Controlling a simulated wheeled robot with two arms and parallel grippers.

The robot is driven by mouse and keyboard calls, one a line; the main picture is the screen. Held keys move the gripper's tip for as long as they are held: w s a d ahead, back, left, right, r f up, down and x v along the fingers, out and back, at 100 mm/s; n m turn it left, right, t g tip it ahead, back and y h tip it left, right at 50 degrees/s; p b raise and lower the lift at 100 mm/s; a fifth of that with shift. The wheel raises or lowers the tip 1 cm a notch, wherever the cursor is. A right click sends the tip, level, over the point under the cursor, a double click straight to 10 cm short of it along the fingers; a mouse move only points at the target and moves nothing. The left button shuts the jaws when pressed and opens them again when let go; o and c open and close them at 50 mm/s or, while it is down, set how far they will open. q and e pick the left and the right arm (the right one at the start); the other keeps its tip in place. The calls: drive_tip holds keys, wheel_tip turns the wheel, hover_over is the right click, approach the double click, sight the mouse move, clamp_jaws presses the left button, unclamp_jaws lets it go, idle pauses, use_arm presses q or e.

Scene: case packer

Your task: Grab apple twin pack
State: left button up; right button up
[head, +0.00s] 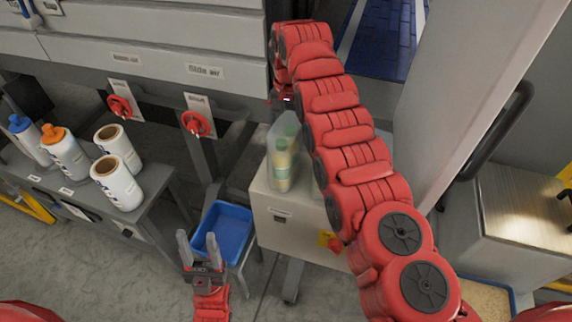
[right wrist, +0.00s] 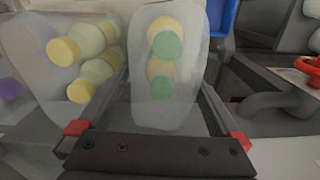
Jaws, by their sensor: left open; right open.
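A clear-wrapped twin pack (right wrist: 166,112) with green and yellowish round ends lies between the fingers of my right gripper (right wrist: 163,84) in the right wrist view. The fingers are open on either side of it; whether they touch it I cannot tell. In the head view a wrapped pack (head: 283,160) with green and pale yellow contents stands on a light cabinet, below my right wrist; my right arm hides part of this area. No label is readable. My left gripper (head: 196,238) is open and empty, in front of a blue bin, far from the pack.
Another wrapped pack (right wrist: 85,50) with yellow ends is close on the left in the right wrist view, with a purple item (right wrist: 9,89) beyond. The light cabinet (head: 290,222) stands beside a blue bin (head: 226,228). White bottles (head: 118,182) stand on a grey bench at left.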

sight(286, 152)
drive_tip(key=shift+s+f+p, duration=0.2)
drive_tip(key=shift+f+p, duration=0.1)
drive_tip(key=shift+f, duration=0.15)
wheel_tip(286, 152, down, 2)
drive_tip(key=shift+f+p, duration=0.1)
drive_tip(key=shift+p, duration=0.3)
drive_tip(key=f+p, duration=0.2)
drive_tip(key=f, duration=0.1)
drive_tip(key=f+p, duration=0.1)
drive_tip(key=shift+s+a+f, duration=0.25)
drive_tip(key=shift+a+f, duration=0.05)
drive_tip(key=shift+a, duration=0.05)
drive_tip(key=shift+f, duration=0.2)
clamp_jaws()
drive_tip(key=shift+w, duration=0.1)
